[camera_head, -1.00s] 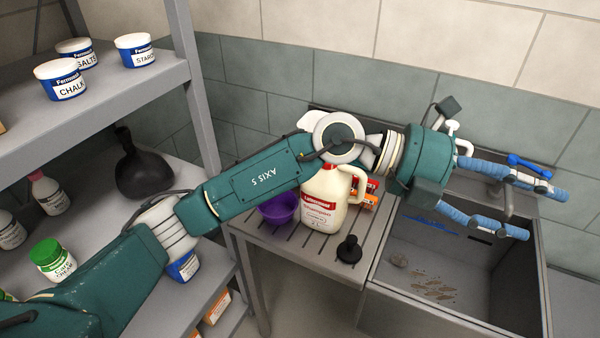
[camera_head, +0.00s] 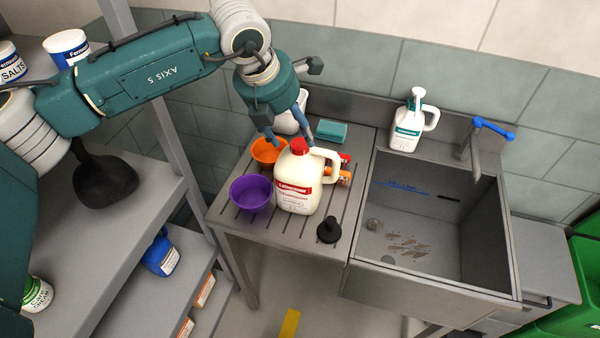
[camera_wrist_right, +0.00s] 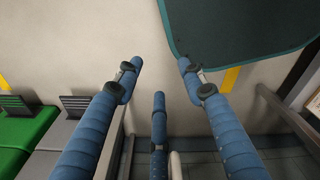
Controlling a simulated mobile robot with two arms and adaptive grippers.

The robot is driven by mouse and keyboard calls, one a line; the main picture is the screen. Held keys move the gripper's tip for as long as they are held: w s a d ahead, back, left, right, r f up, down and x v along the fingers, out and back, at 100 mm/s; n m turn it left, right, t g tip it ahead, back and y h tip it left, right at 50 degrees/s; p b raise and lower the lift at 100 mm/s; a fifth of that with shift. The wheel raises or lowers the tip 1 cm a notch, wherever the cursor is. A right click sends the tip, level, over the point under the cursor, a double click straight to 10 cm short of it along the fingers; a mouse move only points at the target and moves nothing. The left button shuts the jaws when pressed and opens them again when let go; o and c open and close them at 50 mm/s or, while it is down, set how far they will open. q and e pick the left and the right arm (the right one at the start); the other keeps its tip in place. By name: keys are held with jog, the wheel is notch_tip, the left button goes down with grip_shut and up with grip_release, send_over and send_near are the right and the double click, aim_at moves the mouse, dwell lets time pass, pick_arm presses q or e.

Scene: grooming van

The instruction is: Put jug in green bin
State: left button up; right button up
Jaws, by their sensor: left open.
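A cream jug (camera_head: 300,185) with a red cap, red label and a handle on its right stands upright on the slatted drainboard (camera_head: 240,222). My left gripper (camera_head: 290,136) is open, pointing down at the jug's top from behind; its fingers show close to the red cap, and I cannot tell whether they touch. A green bin (camera_head: 588,268) is cut off by the right edge of the head view; its inside is mostly out of view. My right gripper (camera_wrist_right: 159,78) shows in the right wrist view with its fingers spread and nothing between them.
A purple bowl (camera_head: 251,193), an orange bowl (camera_head: 268,152) and a black stopper (camera_head: 329,230) crowd the jug. A white pump bottle (camera_head: 407,125) stands behind the sink (camera_head: 430,285), near the blue-handled tap (camera_head: 478,150). Shelves (camera_head: 120,215) stand at left.

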aim_at(299, 144)
pick_arm(q)
jog(key=p+x, duration=0.1)
jog(key=x, duration=0.1)
jog(key=p+x, duration=0.2)
jog(key=shift+s+f, duration=0.15)
jog(key=shift+f, duration=0.2)
jog(key=shift+d+f, duration=0.1)
jog(key=shift+f, duration=0.15)
jog(key=c, duration=0.4)
grip_shut()
